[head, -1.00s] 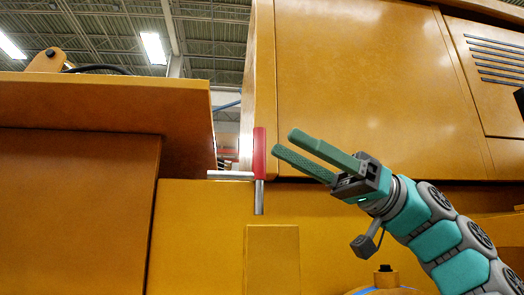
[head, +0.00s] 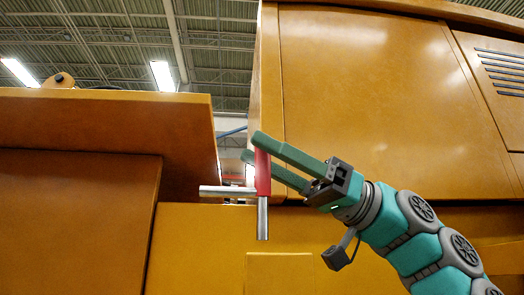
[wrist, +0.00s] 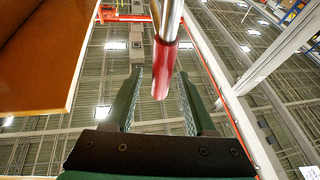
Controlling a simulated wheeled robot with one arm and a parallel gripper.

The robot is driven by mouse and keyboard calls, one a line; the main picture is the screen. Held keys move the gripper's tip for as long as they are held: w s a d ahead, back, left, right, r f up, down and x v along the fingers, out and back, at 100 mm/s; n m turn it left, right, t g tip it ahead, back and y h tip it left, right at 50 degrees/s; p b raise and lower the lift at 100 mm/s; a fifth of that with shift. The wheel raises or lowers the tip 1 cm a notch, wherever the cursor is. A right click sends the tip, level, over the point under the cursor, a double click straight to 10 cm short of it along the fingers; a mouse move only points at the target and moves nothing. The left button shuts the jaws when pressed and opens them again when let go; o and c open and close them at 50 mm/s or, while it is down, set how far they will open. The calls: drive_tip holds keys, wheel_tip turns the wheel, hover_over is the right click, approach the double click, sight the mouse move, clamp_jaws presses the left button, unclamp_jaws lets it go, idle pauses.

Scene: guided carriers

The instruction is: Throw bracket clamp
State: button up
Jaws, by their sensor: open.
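The bracket clamp shows as a red upright handle (head: 263,172) with a silver bar pointing left (head: 225,191) and a silver stub below. It stands in front of the yellow machine body. My gripper (head: 250,146) reaches in from the right, its green fingers apart. In the head view the near finger crosses in front of the handle's top and the other passes at its left side. In the wrist view the red handle (wrist: 162,70) lies between the two open fingers (wrist: 160,95), with a gap on each side. I cannot see the fingers pressing on it.
A large yellow machine panel (head: 380,90) rises behind my arm. An overhanging yellow block (head: 100,125) is at the left, close to the silver bar's end. A lower yellow post (head: 280,272) stands below the clamp.

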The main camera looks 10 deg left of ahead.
drive_tip(key=shift+s+a+r, duration=0.2)
drive_tip(key=shift+a, duration=0.15)
drive_tip(key=shift+c, duration=0.3)
clamp_jaws()
idle(1.0)
